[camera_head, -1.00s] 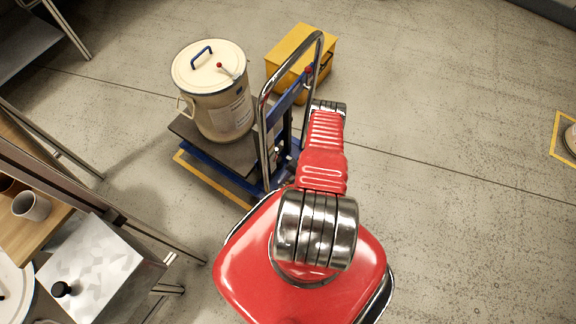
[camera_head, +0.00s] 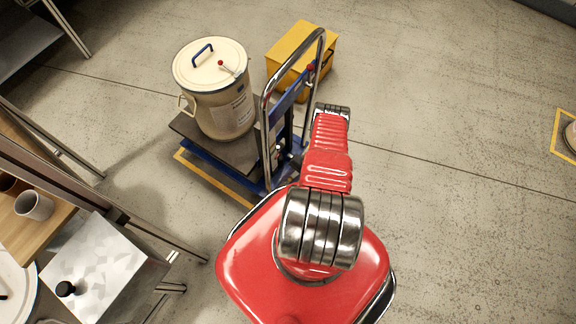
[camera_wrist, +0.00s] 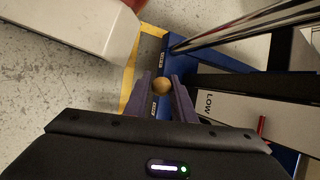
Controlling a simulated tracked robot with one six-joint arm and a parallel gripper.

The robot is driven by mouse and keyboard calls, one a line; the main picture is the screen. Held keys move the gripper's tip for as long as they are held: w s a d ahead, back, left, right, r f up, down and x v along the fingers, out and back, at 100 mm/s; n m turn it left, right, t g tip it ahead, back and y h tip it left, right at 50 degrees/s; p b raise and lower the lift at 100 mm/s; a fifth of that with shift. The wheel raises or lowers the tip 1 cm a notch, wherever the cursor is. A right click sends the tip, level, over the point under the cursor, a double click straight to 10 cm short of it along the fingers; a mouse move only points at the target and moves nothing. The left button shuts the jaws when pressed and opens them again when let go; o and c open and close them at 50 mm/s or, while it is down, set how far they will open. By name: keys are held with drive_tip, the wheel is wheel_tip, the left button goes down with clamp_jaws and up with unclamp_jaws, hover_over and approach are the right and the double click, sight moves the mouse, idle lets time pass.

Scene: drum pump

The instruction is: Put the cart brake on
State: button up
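The cart (camera_head: 188,128) is a low blue platform trolley with a dark deck and a chrome push handle (camera_head: 322,48). In the wrist view its blue frame (camera_wrist: 205,56) lies just beyond my gripper (camera_wrist: 163,82). The two purple-grey fingers are apart, with a round brass-coloured knob (camera_wrist: 163,86) showing between their tips. I cannot tell whether they touch it, or whether it is the brake's knob. In the head view my red arm hides my gripper and the cart's near end.
A cream drum (camera_head: 222,108) with a lid stands on the cart. A yellow box (camera_head: 292,48) stands behind the handle. A yellow floor line (camera_head: 212,180) runs along the cart. A table with a cup (camera_head: 36,206) is at left.

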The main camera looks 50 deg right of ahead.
drive_tip(key=shift+o, duration=1)
drive_tip(key=v, duration=1.3)
drive_tip(key=shift+d+r, duration=0.2)
drive_tip(key=shift+r, duration=0.05)
drive_tip(key=shift+s, duration=0.1)
